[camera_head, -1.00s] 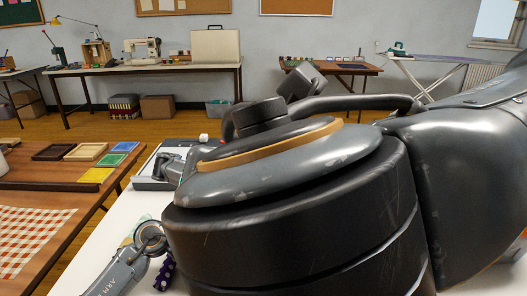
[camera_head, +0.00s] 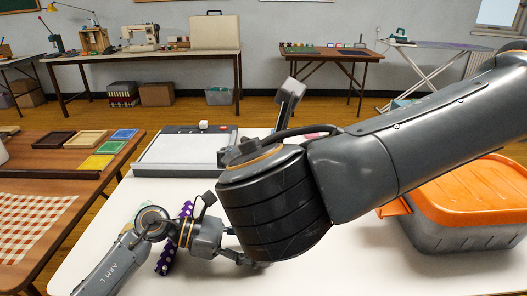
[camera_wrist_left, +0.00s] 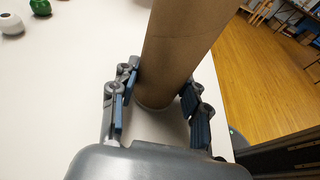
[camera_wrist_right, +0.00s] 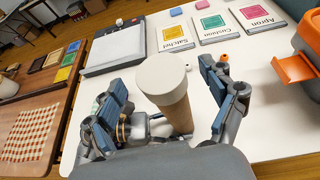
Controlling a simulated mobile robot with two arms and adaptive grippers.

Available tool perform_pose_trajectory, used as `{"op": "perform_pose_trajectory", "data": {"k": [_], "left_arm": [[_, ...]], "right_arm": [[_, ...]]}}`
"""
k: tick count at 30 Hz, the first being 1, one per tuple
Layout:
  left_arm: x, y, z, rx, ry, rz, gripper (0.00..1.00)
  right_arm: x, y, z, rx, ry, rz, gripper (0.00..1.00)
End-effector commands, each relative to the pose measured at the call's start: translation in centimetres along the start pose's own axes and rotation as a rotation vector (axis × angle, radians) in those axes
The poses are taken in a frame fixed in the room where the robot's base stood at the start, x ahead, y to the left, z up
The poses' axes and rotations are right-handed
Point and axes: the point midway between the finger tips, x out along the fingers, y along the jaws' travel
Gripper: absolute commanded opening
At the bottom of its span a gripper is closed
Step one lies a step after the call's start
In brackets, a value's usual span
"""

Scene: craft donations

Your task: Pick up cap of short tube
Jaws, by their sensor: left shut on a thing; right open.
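The short tube (camera_wrist_left: 178,55) is brown cardboard and stands between the fingers of my left gripper (camera_wrist_left: 160,88), which is shut on it. In the right wrist view the tube (camera_wrist_right: 180,115) carries a cream cap (camera_wrist_right: 160,80) on its near end. My right gripper (camera_wrist_right: 162,88) is open, with one finger on each side of the cap; I cannot tell whether either finger touches it. In the head view my left gripper (camera_head: 240,258) is low in the middle, and my right arm hides the tube, the cap and my right gripper.
A grey box with an orange lid (camera_head: 470,190) stands at the right of the white table (camera_head: 350,270). A paper trimmer (camera_head: 180,150) lies at the back left. Cards labelled Satchel (camera_wrist_right: 175,35), Cushion (camera_wrist_right: 213,22) and Apron (camera_wrist_right: 257,14) lie at the back.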

Motion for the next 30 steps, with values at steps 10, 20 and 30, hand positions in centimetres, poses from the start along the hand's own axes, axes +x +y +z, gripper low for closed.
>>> {"op": "perform_pose_trajectory", "data": {"k": [10, 20, 30], "left_arm": [[0.0, 0.0, -0.1, 0.0, 0.001, 0.0, 0.28], [0.0, 0.0, -0.1, 0.0, 0.001, 0.0, 0.28], [0.0, 0.0, -0.1, 0.0, 0.002, 0.0, 0.28]], "right_arm": [[2.6, 0.0, 0.0, 0.0, 0.0, 0.001, 0.83], [2.5, 0.0, 0.0, 0.0, 0.0, 0.001, 0.42], [2.5, -0.1, 0.1, 0.001, -0.001, 0.001, 0.42]]}}
